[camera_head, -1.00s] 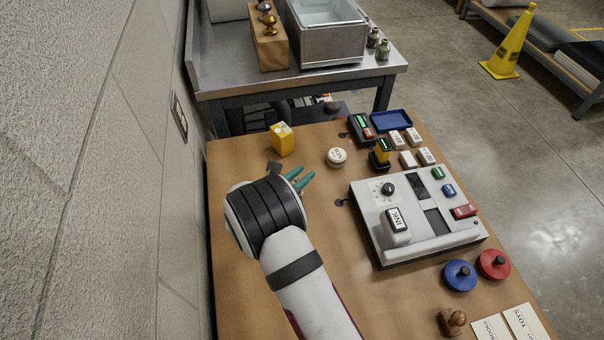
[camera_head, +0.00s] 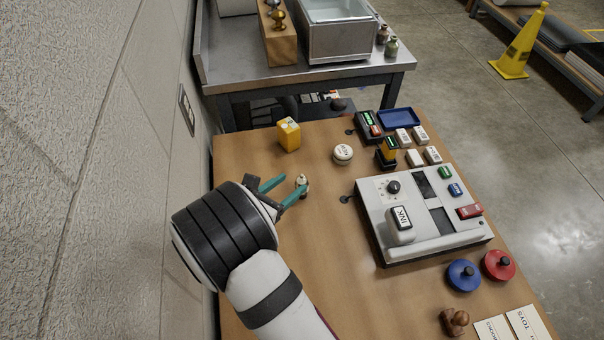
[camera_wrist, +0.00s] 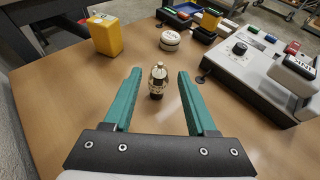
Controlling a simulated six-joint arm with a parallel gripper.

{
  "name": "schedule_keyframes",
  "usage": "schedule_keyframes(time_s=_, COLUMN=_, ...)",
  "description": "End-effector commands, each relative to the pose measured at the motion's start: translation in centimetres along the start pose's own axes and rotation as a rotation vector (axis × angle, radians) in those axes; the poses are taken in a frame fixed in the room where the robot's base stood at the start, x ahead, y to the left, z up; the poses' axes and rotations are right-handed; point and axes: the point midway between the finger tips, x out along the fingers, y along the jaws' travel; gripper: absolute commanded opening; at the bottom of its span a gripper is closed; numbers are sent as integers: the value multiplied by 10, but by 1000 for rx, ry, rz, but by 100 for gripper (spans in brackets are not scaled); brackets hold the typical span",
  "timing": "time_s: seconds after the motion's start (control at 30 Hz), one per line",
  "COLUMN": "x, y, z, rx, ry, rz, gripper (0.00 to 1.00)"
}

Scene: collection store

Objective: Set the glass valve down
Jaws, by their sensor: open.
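The glass valve (camera_head: 302,181) is a small, pale and dark, bottle-shaped piece with a narrow top. It stands upright on the wooden table (camera_head: 300,262), left of the white machine. My gripper (camera_head: 294,184) is open, with its teal fingers spread wide. In the wrist view, the valve (camera_wrist: 157,82) shows in the gap between the fingers of my gripper (camera_wrist: 159,72), near the tips. A clear space shows on each side of it, and neither finger touches it. In the head view, one finger overlaps its lower part.
A yellow block (camera_head: 289,134) and a round white tin (camera_head: 343,153) stand behind the valve. The white machine with an INK pad (camera_head: 402,223) is to the right. Blue (camera_head: 462,275) and red (camera_head: 498,264) round knobs lie near the front right. Bare wood surrounds the valve.

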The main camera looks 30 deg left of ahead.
Motion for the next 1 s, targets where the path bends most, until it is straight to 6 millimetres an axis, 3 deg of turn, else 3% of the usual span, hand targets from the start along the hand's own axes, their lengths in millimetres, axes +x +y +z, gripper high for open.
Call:
schedule_keyframes(time_s=0.1, x=-20, y=1, z=0, rx=-1, ry=0, rz=3, gripper=57)
schedule_keyframes(time_s=0.2, x=-27, y=0, z=0, rx=0, ry=0, rz=0, gripper=57)
schedule_keyframes(time_s=0.33, x=-27, y=-3, z=3, rx=11, ry=1, rz=-11, gripper=57)
schedule_keyframes(time_s=0.4, x=-20, y=-21, z=16, rx=81, ry=10, rz=-71, gripper=57)
schedule_keyframes(time_s=0.47, x=-10, y=-60, z=40, rx=225, ry=27, rz=-194, gripper=57)
schedule_keyframes(time_s=0.57, x=-9, y=-187, z=90, rx=699, ry=48, rz=-587, gripper=57)
schedule_keyframes(time_s=0.6, x=-24, y=-243, z=99, rx=932, ry=42, rz=-774, gripper=57)
schedule_keyframes(time_s=0.67, x=-66, y=-318, z=100, rx=1333, ry=7, rz=-1083, gripper=57)
schedule_keyframes(time_s=0.7, x=-102, y=-353, z=92, rx=1616, ry=-31, rz=-1288, gripper=57)
schedule_keyframes(time_s=0.77, x=-152, y=-375, z=76, rx=1999, ry=-98, rz=-1553, gripper=57)
schedule_keyframes(time_s=0.8, x=-177, y=-376, z=68, rx=2224, ry=-142, rz=-1698, gripper=57)
schedule_keyframes(time_s=0.87, x=-203, y=-368, z=59, rx=2508, ry=-199, rz=-1868, gripper=57)
schedule_keyframes(time_s=0.9, x=-214, y=-360, z=56, rx=-2398, ry=203, rz=1758, gripper=57)
schedule_keyframes(time_s=1.0, x=-225, y=-346, z=55, rx=-2208, ry=200, rz=1581, gripper=57)
